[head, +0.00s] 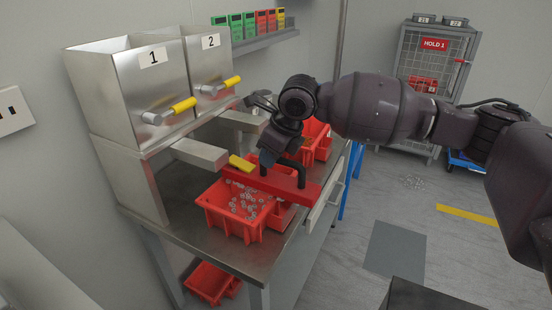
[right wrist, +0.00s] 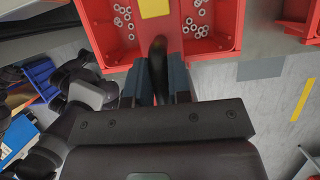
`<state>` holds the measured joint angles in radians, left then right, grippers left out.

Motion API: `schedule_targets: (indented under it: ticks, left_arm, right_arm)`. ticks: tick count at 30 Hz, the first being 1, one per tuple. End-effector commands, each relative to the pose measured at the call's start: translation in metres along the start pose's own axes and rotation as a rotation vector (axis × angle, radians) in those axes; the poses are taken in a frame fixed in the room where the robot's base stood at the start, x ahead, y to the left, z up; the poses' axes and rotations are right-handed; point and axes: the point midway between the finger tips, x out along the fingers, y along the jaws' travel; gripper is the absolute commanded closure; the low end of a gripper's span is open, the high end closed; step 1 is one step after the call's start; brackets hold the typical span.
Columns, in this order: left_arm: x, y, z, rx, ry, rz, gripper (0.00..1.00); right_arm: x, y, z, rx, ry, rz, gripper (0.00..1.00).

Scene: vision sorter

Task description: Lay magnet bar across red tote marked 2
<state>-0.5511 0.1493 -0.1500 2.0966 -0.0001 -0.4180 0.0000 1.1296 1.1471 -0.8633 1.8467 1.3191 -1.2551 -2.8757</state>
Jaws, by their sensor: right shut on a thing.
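The magnet bar (head: 283,186) is a red bar with a yellow end and a black arched handle. My right gripper (head: 277,155) is shut on the handle, which also shows between the fingers in the right wrist view (right wrist: 158,62). The bar spans over a near red tote (head: 232,222) holding loose metal nuts; I cannot tell whether it touches the rim. The tote also shows in the right wrist view (right wrist: 228,48), with nuts on both sides of the bar. A second red tote (head: 322,150) stands farther back, partly behind my arm. No number is readable on either tote.
Steel hoppers marked 1 (head: 155,85) and 2 (head: 208,60) with yellow-handled levers stand over the bench (head: 190,228). Grey chutes jut toward the totes. Another red tote (head: 212,282) sits below. A caged rack (head: 428,75) marked HOLD 1 stands at the back right.

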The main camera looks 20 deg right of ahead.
Motion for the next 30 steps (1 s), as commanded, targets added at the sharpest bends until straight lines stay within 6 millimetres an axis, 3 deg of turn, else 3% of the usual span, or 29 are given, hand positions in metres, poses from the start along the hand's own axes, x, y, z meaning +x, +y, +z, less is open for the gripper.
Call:
schedule_targets:
  ticks: [18, 30]
  left_arm:
    - [0.009, 0.001, 0.017, 0.008, -0.027, 0.006, 0.57]
    - [0.014, 0.002, 0.012, 0.010, -0.013, 0.008, 0.57]
  right_arm:
    - [0.015, -0.001, 0.034, 0.000, -0.004, 0.000, 1.00]
    - [0.022, 0.000, 0.048, 0.000, -0.004, -0.001, 1.00]
